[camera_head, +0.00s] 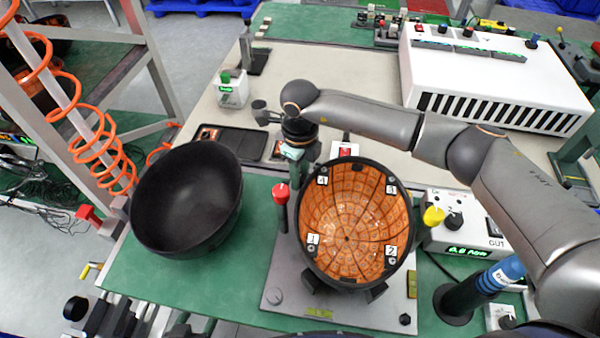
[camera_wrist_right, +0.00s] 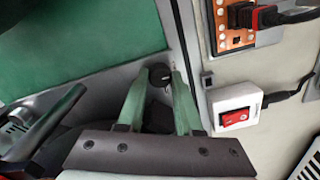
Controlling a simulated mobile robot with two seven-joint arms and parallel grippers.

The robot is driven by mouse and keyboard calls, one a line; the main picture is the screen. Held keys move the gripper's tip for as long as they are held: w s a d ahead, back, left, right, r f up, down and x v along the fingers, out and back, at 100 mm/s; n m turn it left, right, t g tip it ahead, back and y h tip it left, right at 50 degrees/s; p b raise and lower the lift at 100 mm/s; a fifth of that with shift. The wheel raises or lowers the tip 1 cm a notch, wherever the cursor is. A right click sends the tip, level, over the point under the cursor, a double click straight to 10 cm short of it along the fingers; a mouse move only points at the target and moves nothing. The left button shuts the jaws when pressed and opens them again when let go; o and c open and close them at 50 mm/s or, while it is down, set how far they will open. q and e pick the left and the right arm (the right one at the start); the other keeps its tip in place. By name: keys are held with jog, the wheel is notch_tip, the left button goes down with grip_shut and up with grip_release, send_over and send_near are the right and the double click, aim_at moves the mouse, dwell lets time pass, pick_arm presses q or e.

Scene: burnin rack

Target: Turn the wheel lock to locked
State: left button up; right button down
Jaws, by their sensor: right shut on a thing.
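My right gripper (camera_head: 292,158) is at the far edge of the green mat, behind the orange-lined bowl fixture, pointing down. In the right wrist view its two pale green fingers (camera_wrist_right: 161,84) close around a small dark knob (camera_wrist_right: 158,73) on a grey strip. I take this knob to be the wheel lock, but no label shows. The fingers hide part of the knob, and its turned position cannot be read. In the head view the knob is hidden behind the gripper. My left gripper is not in view.
The orange-lined bowl (camera_head: 345,225) stands on a grey plate (camera_head: 345,313). A red-capped post (camera_head: 281,205) rises close to my right gripper. An empty black bowl (camera_head: 187,197) is at left. A red-switch box (camera_wrist_right: 236,117) sits beside the fingers. A white vented unit (camera_head: 490,85) is far right.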

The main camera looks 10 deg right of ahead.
jog(key=shift+m, duration=0.3)
jog(key=m, duration=0.4)
jog(key=shift+b, duration=0.3)
jog(key=m, duration=0.4)
jog(key=shift+m, duration=0.4)
jog(key=m, duration=0.4)
jog(key=shift+r, duration=0.1)
jog(key=shift+m+p, duration=0.55)
jog(key=shift+m, duration=1.75)
jog(key=c, duration=0.6)
grip_release()
